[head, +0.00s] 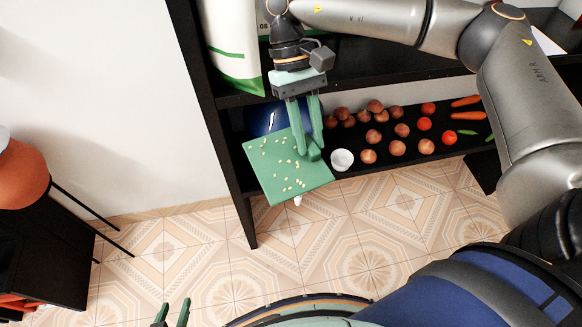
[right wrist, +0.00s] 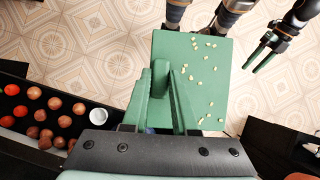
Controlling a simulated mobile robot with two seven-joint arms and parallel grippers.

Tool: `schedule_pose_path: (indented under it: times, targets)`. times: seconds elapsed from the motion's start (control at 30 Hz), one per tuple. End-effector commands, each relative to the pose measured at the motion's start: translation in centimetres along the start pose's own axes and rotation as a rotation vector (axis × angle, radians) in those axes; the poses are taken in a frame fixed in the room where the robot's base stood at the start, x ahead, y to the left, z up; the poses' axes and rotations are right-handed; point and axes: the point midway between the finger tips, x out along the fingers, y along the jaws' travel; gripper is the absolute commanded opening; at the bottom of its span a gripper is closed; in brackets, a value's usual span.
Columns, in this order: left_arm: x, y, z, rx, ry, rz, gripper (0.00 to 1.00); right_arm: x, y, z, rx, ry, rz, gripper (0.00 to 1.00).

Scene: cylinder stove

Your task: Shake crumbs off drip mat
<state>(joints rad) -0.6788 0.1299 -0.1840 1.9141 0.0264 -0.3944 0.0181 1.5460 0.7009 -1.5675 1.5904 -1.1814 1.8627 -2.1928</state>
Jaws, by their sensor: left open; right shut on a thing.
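The green drip mat (head: 280,170) is a flat square with pale crumbs scattered over its top. It is held up in front of the low dark shelf, above the tiled floor, and looks tilted in the head view. My right gripper (head: 309,153) is shut on a raised green grip at the mat's edge. In the right wrist view the mat (right wrist: 200,85) extends beyond the fingers (right wrist: 168,72), crumbs still on it. My left gripper (head: 172,312) is open and empty at the bottom edge of the head view, apart from the mat; it also shows in the right wrist view (right wrist: 262,60).
The shelf (head: 390,155) holds several round brown and red vegetables, carrots (head: 466,101) and a small white bowl (head: 342,160) close to the mat. A white-and-green bag (head: 232,45) stands above. A dark stand with an orange pot (head: 22,172) is at left. Floor (head: 180,245) between is clear.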

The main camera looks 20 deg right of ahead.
Motion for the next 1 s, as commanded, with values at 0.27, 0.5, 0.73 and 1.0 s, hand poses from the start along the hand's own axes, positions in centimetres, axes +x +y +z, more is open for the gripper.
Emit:
schedule_pose_path:
  times: [0.27, 0.5, 0.73, 1.0]
  targets:
    - [0.0, 0.0, 0.0, 0.0, 0.0, 0.0, 0.5, -1.7, 0.1, 1.2, 0.003, -0.013, 0.006, 0.0]
    - [-0.1, 0.0, -0.1, 0.0, 0.001, 0.0, 0.5, 2.8, 0.1, -1.3, 0.002, -0.01, 0.004, 0.0]
    - [0.0, 0.0, -0.1, 0.001, 0.001, 0.0, 0.5, 2.9, 0.1, -1.3, 0.003, -0.014, 0.006, 0.0]
    - [0.2, -0.1, 0.2, 0.002, 0.0, 0.0, 0.5, 3.1, 0.1, -1.4, 0.023, -0.015, -0.006, 0.0]
